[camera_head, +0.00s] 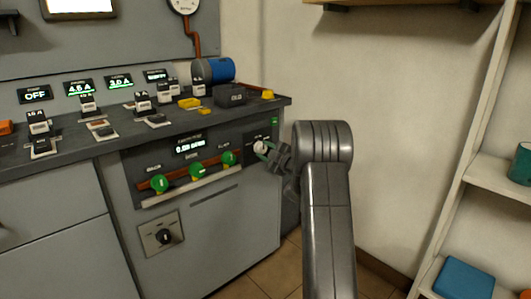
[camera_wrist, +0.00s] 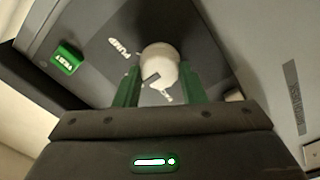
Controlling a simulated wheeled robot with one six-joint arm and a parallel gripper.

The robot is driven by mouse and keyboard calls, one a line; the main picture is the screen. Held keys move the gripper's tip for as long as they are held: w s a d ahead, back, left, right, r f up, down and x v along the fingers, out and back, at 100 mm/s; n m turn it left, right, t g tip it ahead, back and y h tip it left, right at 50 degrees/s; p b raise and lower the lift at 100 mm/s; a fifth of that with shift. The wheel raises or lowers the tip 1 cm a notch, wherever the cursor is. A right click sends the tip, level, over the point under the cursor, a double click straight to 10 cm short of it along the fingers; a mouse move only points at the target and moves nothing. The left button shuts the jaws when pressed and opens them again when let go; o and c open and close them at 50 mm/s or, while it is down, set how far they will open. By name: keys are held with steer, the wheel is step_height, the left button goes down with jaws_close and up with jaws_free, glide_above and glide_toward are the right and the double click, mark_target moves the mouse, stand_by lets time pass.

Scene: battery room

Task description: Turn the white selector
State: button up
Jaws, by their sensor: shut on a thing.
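The white selector (camera_wrist: 160,66) is a round white knob with a dark slot mark, on a dark panel lettered "PUMP". In the head view the white selector (camera_head: 261,147) sits at the right end of the bench's front panel. My gripper (camera_wrist: 157,88) has its two green fingers on either side of the knob, shut on it. In the head view my gripper (camera_head: 268,150) reaches the knob from the right, and my arm hides part of the area below. The lettering beside the knob is partly covered by the knob and fingers.
A green "VENT" indicator (camera_wrist: 67,58) is on the same panel. The bench top (camera_head: 75,148) holds several small devices. Shelves (camera_head: 500,180) stand at right.

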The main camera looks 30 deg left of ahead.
steer(key=shift+f, duration=0.1)
steer(key=o, duration=1)
steer(key=shift+d, duration=0.1)
steer(key=p+v, duration=0.3)
steer(key=v, duration=1)
steer(key=shift+s+d, duration=0.2)
steer(key=shift+d, duration=0.15)
steer(key=shift+a, duration=0.1)
steer(key=b+x, duration=0.2)
steer(key=x, duration=1)
steer(key=shift+a+b, duration=0.1)
steer(key=shift+b, duration=0.25)
steer(key=shift+x, duration=0.8)
steer(key=shift+w, duration=0.1)
